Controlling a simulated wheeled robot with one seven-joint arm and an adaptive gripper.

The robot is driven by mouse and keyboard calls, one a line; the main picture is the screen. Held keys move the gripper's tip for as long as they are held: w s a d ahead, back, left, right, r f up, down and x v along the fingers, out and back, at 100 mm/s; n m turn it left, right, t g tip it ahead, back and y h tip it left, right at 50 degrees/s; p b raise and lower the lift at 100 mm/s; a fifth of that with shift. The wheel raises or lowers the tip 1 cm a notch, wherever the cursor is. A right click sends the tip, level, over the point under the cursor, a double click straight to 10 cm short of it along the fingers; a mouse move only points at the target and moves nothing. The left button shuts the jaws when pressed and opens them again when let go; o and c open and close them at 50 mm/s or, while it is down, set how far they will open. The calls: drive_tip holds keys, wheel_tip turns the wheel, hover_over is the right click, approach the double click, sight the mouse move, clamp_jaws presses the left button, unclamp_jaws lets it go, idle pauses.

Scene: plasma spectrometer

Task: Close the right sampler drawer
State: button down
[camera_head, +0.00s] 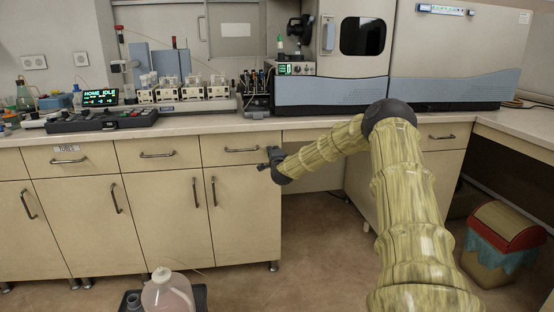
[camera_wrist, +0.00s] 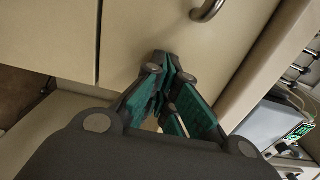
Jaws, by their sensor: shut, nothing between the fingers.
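The right drawer (camera_head: 225,157) under the sampler row is a beige front with a grey bar handle (camera_head: 241,149), just below the worktop. It looks about flush with its neighbours; any small gap cannot be told. My gripper (camera_head: 262,167) is at its lower right part. In the wrist view the teal-padded gripper (camera_wrist: 160,65) is shut and empty, its tips close to the beige drawer front (camera_wrist: 150,30). The drawer handle (camera_wrist: 208,10) shows at the top, apart from the fingers. Whether the tips touch the front cannot be told.
Cabinet doors (camera_head: 240,215) stand below the drawers. The sampler row (camera_head: 190,90) and the spectrometer (camera_head: 335,90) stand on the worktop (camera_head: 205,124). A bottle (camera_head: 167,292) stands in a dark tray at the front. A red-lidded bin (camera_head: 505,225) is at right. Floor between is open.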

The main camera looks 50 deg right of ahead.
drive_tip(key=p+v, duration=0.2)
drive_tip(key=v, duration=1.2)
drive_tip(key=shift+d+f+p, duration=0.15)
drive_tip(key=shift+p, duration=0.2)
